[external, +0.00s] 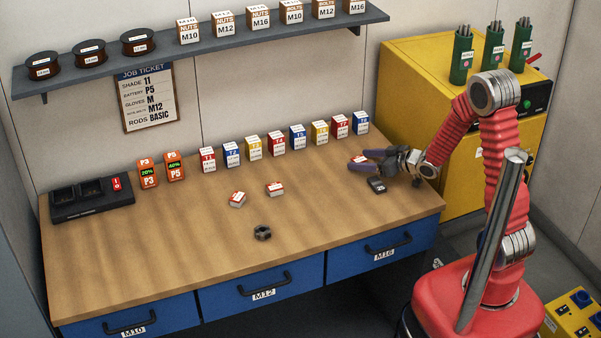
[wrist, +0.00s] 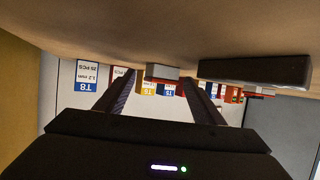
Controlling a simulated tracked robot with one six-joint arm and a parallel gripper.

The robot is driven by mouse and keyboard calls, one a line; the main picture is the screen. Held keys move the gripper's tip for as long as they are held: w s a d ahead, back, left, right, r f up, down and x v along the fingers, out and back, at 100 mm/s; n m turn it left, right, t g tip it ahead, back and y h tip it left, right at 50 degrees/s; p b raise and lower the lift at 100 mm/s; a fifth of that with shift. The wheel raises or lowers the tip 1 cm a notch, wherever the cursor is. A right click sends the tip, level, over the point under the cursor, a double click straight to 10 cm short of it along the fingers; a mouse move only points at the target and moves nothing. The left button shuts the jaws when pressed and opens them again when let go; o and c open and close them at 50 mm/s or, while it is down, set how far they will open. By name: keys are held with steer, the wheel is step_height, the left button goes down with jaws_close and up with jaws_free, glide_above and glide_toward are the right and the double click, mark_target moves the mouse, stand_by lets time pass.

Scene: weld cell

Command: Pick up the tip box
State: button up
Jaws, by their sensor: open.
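Tip boxes marked T1 to T8 stand upright in a row along the back of the bench; the T8 box (external: 361,123) is at the right end and shows upside down in the wrist view (wrist: 87,77). My gripper (external: 366,160) is open and low over the bench's right part, in front of the row's right end. A small flat red-and-white box (external: 357,158) lies at its fingertips. In the wrist view that box (wrist: 162,72) shows between the open fingers (wrist: 158,88), with row boxes beyond; whether the fingers flank it is unclear. Which box is meant cannot be told.
A dark block (external: 377,185) lies just beside my gripper. Two more small red-and-white boxes (external: 237,199) (external: 275,189) and a dark nut (external: 263,233) lie mid-bench. Orange batteries (external: 148,174) and a charger (external: 92,199) stand left. The bench front (external: 150,270) is clear.

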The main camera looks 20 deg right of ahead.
mark_target(364, 161)
steer(key=shift+c, duration=0.6)
steer(key=c, duration=0.9)
steer(key=shift+c, duration=0.2)
step_height(364, 161, up, 10)
stand_by(0.6)
